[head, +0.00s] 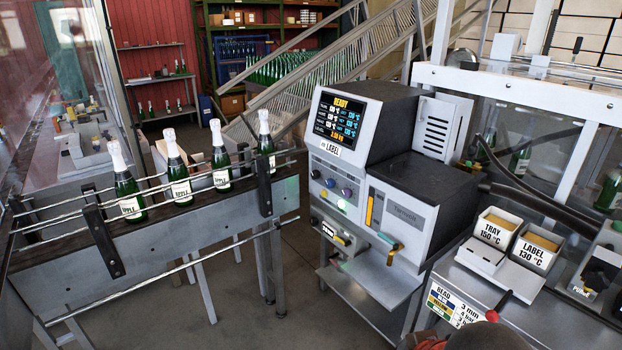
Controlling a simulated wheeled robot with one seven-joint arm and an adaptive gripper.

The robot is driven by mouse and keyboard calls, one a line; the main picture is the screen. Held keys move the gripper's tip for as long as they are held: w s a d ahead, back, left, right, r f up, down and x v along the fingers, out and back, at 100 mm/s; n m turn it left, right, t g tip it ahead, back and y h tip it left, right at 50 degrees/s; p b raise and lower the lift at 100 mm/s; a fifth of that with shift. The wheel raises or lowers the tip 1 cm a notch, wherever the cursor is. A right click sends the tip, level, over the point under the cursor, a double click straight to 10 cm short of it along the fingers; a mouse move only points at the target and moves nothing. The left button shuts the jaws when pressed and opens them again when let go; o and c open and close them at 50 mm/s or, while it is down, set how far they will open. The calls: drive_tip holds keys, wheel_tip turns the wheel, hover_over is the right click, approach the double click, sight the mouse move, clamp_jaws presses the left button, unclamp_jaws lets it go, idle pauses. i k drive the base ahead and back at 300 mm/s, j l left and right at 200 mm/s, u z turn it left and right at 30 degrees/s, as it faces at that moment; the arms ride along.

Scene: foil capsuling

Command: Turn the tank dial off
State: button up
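The grey machine (372,170) stands right of centre, with a lit screen (339,117) reading READY above a plate marked LABEL. Its sloping front panel carries a row of small round knobs: a dark one (316,174), a bluish one (330,182) and a purple one (347,193). A small lit spot sits below them. I cannot read which knob is the tank dial, or how any is set. My gripper is not clearly in view; a dark rounded shape and a reddish part at the bottom edge, right of centre, cannot be made out.
Several green bottles (181,190) stand on a railed conveyor (150,238) at left. White bins marked TRAY 150 °C (495,232) and LABEL 130 °C (534,253) sit on the right bench. A shelf (372,290) juts out below the machine. Floor between conveyor and machine is clear.

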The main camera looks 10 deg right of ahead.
sight(315, 174)
drive_tip(key=i+j, duration=0.25)
drive_tip(key=i, duration=0.2)
drive_tip(key=i+j+u, duration=0.1)
drive_tip(key=i+j, duration=0.2)
drive_tip(key=i, duration=0.15)
drive_tip(key=i+j, duration=0.25)
drive_tip(key=i, duration=0.2)
drive_tip(key=i+j+u, duration=0.1)
drive_tip(key=i, duration=0.35)
drive_tip(key=i+j, duration=0.3)
drive_tip(key=i, duration=0.15)
